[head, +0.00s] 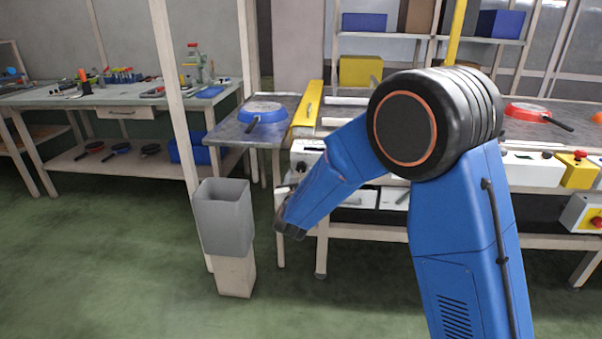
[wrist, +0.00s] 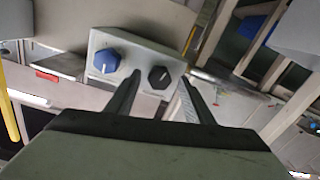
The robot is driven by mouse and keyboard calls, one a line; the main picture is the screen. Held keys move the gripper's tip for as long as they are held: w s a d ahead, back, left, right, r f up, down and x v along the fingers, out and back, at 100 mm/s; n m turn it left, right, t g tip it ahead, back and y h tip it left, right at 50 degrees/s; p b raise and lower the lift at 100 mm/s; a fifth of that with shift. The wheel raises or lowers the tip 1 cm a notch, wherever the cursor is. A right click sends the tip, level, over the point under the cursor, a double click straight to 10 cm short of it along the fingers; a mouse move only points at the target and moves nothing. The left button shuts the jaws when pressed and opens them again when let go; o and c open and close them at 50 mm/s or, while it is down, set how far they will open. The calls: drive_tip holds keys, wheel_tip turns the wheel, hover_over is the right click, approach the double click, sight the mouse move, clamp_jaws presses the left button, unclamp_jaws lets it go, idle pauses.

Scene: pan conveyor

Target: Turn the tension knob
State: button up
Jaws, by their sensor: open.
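In the wrist view, a light grey control box (wrist: 140,50) carries two knobs side by side. The left one is a blue knob (wrist: 107,61) with a white pointer mark; the right one is a black knob (wrist: 159,77), also with a light mark. No label tells which is the tension knob. My gripper (wrist: 160,78) is open, its two dark fingers pointing at the box. In the picture, the black knob lies between the fingertips, and the blue knob is outside the left finger. Whether the fingers touch the black knob cannot be told. In the head view, my arm reaches down toward the conveyor's front.
A blue pan (head: 263,110) lies on the conveyor's left end beside a yellow guard (head: 307,110). A red pan (head: 528,111) lies at the right, near a yellow box with a red button (head: 579,155).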

drive_tip(key=shift+w, duration=0.65)
drive_tip(key=c, duration=1)
drive_tip(key=shift+c, duration=0.2)
drive_tip(key=shift+m, duration=2.8)
drive_tip(key=o, duration=1)
